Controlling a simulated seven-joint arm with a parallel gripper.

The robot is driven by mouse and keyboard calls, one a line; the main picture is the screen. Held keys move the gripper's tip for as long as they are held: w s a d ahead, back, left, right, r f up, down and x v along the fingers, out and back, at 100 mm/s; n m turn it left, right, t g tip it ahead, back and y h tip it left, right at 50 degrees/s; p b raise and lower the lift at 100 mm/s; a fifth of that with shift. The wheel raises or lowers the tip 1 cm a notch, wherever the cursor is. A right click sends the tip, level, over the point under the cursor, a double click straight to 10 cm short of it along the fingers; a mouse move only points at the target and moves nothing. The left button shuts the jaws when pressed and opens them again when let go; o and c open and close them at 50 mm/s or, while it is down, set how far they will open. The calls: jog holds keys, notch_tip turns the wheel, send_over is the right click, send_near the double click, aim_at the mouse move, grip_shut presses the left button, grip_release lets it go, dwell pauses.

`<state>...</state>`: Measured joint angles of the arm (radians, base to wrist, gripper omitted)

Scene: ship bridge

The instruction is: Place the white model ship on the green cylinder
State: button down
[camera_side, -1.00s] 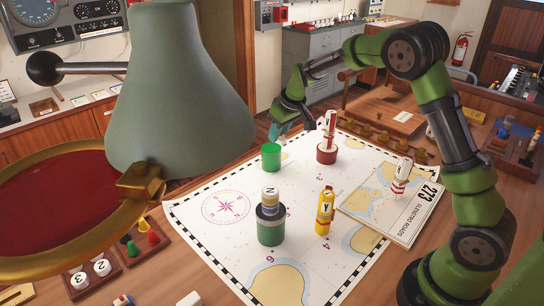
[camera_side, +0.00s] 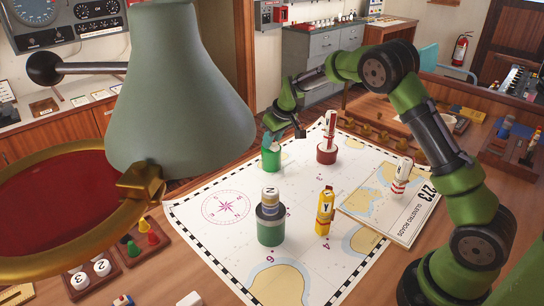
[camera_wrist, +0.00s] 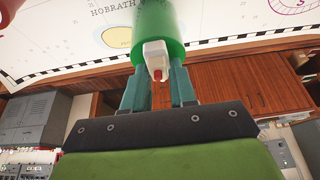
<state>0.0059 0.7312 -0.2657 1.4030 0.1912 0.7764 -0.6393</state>
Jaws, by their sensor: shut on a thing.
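The green cylinder (camera_side: 271,160) stands upright on the chart near its far edge; it also shows at the top of the wrist view (camera_wrist: 158,20). My gripper (camera_side: 272,138) is right at the cylinder's top in the side view. In the wrist view my gripper (camera_wrist: 158,74) has its teal fingers shut on the white model ship (camera_wrist: 155,50), a small white block with a reddish tip. The ship overlaps the cylinder's end there. I cannot tell whether it touches the cylinder. In the side view the ship is mostly hidden by the fingers.
A red cylinder (camera_side: 326,156) bearing a red-and-white piece (camera_side: 331,126) stands just right. A dark green cylinder (camera_side: 271,231) with a piece marked N, a yellow Y piece (camera_side: 325,212) and a red-striped piece (camera_side: 400,180) stand nearer. A large lamp (camera_side: 180,90) fills the left foreground.

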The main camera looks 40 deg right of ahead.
jog(key=c, duration=0.9)
grip_release()
jog(key=v, duration=1.2)
jog(key=s+a+r+m+t+y, duration=0.1)
jog(key=s+a+r, duration=0.25)
jog(key=s, duration=0.25)
jog(key=s+a+r+m, duration=0.1)
jog(key=s+a+r, duration=0.25)
jog(key=s, duration=0.35)
jog(key=s+a+m+t, duration=0.1)
jog(key=s+a, duration=0.1)
jog(key=s, duration=0.6)
jog(key=s+a+f+m+y, duration=0.1)
jog(key=s+a, duration=0.2)
jog(key=s, duration=0.5)
jog(key=shift+a+f+t, duration=0.15)
jog(key=shift+f+t, duration=0.15)
jog(key=shift+t, duration=0.1)
